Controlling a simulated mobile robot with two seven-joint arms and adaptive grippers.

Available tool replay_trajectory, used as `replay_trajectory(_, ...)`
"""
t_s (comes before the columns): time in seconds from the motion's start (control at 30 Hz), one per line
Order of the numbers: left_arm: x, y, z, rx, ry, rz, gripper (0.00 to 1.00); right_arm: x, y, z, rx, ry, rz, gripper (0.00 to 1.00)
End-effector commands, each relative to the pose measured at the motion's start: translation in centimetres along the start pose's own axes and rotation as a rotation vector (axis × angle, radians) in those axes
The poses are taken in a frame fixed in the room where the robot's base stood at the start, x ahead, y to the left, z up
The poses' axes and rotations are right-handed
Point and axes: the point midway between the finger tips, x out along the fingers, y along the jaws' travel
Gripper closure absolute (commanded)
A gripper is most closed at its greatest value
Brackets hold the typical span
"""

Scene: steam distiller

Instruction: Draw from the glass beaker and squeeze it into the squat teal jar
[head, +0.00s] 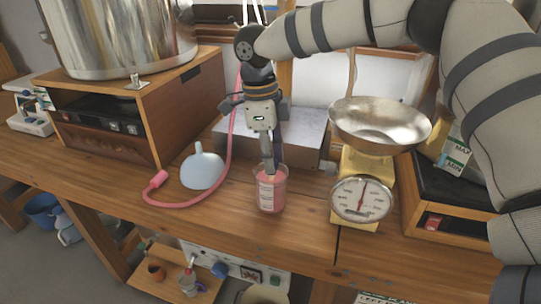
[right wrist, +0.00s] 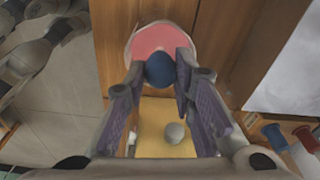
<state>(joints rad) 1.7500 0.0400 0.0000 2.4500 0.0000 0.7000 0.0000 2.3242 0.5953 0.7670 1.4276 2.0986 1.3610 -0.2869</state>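The glass beaker (head: 271,190) with pink liquid stands upright near the bench's front edge. It also shows in the right wrist view (right wrist: 158,40). My right gripper (head: 270,168) points down over its mouth. In the right wrist view, its two fingers (right wrist: 161,70) close on the sides of a dark blue bulb (right wrist: 160,71), apparently a dropper's top, in front of the pink liquid. Anything below the bulb is hidden. I cannot pick out a squat teal jar with certainty. My left gripper is out of view.
A yellow scale (head: 361,200) with a metal bowl (head: 380,122) stands right of the beaker. A pink hose (head: 190,203) and a pale blue rounded vessel (head: 202,170) lie to the left. A large steel pot (head: 120,40) sits on a wooden cabinet (head: 190,105). A silver box (head: 300,135) is behind.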

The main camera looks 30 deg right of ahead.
Motion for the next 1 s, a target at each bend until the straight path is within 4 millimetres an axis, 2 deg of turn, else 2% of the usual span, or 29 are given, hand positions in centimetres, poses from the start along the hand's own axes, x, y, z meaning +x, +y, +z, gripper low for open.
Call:
replay_trajectory(0.27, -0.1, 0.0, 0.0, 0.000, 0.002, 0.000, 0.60, -0.2, 0.0, 0.0, 0.000, -0.001, -0.001, 0.81)
replay_trajectory(1.0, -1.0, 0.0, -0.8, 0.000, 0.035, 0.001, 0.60, -5.0, 0.0, -0.6, 0.001, -0.002, -0.003, 0.81)
